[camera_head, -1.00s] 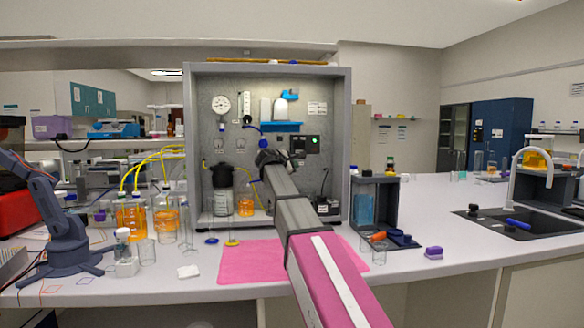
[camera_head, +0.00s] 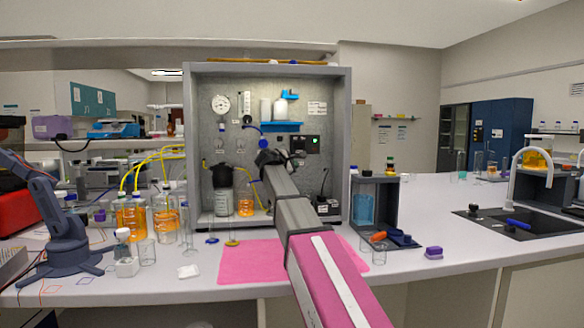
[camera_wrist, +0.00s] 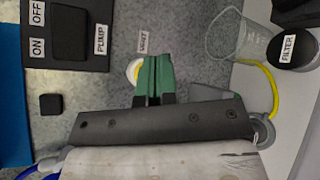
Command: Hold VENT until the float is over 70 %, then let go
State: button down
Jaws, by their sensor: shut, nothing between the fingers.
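My gripper (camera_wrist: 152,78) is shut, with its green fingertips together over the VENT button (camera_wrist: 132,70). The button shows only as a pale ring with a yellow edge beside the fingertips, under the VENT label (camera_wrist: 144,42). The fingers hide the rest of it, and I cannot tell whether it is pressed. In the head view my gripper (camera_head: 282,157) is in front of the rig's back panel (camera_head: 205,140). A narrow white upright scale (camera_head: 247,105) is on the panel. The float and its reading are too small to make out.
The PUMP switch (camera_wrist: 72,32), marked ON and OFF, lies left of the fingers in the wrist view. The FILTER vessel (camera_wrist: 290,50) and a yellow tube (camera_wrist: 272,85) are at the right. A pink mat (camera_head: 250,262) lies before the rig.

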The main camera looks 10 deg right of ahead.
jog(key=shift+w, duration=0.2)
jog(key=shift+w, duration=0.25)
